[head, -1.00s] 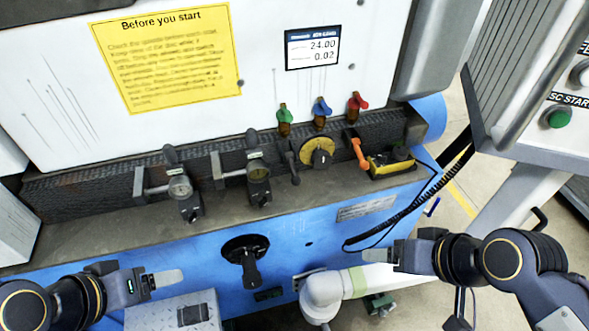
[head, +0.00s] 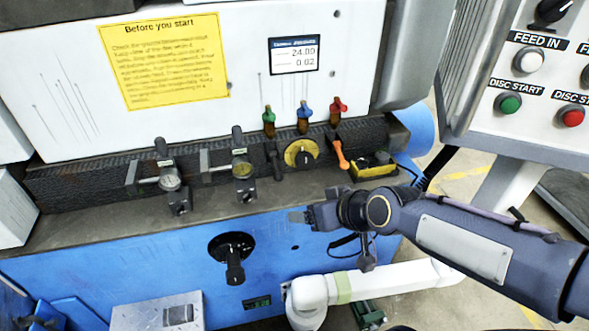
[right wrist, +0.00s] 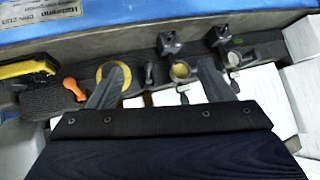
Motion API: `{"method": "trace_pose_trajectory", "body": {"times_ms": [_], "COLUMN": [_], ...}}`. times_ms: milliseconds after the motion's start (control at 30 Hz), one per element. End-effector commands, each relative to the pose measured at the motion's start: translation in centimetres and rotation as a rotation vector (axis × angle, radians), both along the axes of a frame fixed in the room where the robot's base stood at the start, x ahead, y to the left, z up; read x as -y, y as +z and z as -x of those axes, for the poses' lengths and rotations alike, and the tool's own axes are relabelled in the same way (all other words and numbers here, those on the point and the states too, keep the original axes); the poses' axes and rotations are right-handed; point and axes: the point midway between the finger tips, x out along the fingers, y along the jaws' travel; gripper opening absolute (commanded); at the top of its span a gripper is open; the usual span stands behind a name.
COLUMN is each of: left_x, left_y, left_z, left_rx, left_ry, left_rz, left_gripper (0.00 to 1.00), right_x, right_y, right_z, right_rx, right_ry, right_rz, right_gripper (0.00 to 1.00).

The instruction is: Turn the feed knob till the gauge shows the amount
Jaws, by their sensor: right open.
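A yellow dial with a black knob (head: 301,153) is on the dark textured rail; which knob is the feed knob I cannot tell. A black handled knob (head: 234,262) is on the blue front, with a small green-lit display (head: 257,303) below it. A white screen (head: 294,55) reads about 24.00 and 0.02. My right gripper (head: 300,216) is in front of the rail, below the yellow dial in the head view. The right wrist view shows its fingers (right wrist: 160,66) apart and empty, one overlapping the yellow dial (right wrist: 126,78). My left gripper is out of view.
Two round gauges on clamps (head: 169,178) (head: 242,170) stand left of the dial. An orange lever (head: 338,153) and green, blue and red valves (head: 304,118) are close to it. A button panel (head: 548,85) is at right. A white pipe (head: 390,280) runs below.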

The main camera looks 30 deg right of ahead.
Motion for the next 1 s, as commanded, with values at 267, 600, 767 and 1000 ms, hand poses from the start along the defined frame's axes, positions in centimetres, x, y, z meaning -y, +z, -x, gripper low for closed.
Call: {"method": "trace_pose_trajectory", "body": {"times_ms": [267, 600, 767, 1000], "left_x": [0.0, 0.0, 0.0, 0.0], "left_y": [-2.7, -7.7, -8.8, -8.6], "left_z": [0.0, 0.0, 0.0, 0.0], "left_rx": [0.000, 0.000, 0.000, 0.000], "left_ry": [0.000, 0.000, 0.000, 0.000], "left_rz": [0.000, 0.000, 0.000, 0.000], "left_gripper": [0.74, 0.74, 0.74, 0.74], "right_x": [3.4, 9.4, 10.4, 10.9], "right_y": [-3.1, -10.0, -11.6, -11.6], "right_z": [-6.6, -16.4, -18.0, -19.4], "right_rx": [0.173, 0.521, 0.633, 0.680], "right_ry": [-0.024, -0.053, -0.057, -0.061], "right_rz": [0.169, 0.658, 0.836, 0.904], "right_gripper": [0.74, 0.74, 0.74, 0.74]}}
